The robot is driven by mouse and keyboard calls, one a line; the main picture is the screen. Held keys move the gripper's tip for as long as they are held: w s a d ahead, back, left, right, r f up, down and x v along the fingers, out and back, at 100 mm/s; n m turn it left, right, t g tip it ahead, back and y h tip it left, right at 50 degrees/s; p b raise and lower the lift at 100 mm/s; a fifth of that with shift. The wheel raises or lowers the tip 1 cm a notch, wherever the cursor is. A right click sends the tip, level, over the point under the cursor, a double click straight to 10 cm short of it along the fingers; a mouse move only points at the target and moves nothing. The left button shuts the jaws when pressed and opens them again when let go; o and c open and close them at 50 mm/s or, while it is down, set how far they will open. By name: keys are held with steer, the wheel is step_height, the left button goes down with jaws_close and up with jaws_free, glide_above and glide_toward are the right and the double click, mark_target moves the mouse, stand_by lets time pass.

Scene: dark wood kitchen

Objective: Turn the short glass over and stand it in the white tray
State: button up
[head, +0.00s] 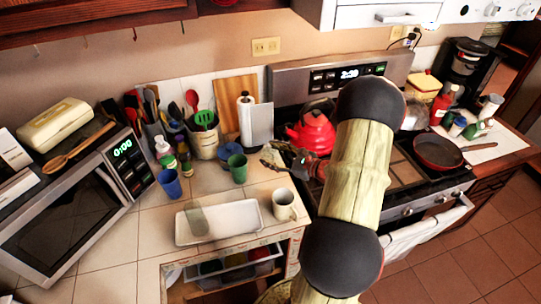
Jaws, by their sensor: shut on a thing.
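The white tray (235,222) lies on the tiled counter left of my arm. A see-through, greenish-grey glass (197,221) stands at the tray's left end, apart from my gripper. My gripper (269,156) is behind and right of the tray, above the counter beside the stove, pointing left. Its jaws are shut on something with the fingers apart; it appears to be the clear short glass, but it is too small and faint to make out. I cannot tell which way up it is.
A cream mug (285,205) stands at the tray's right end. A green cup (238,168) and a blue cup (170,184) are behind the tray. A red kettle (312,132) is on the stove behind my gripper. An open drawer (235,268) is below the counter.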

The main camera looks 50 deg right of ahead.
steer(key=shift+w+f, duration=0.15)
steer(key=shift+f+b, duration=2.5)
steer(key=shift+f, duration=1.1)
steer(key=o, duration=1.4)
step_height(320, 180, up, 10)
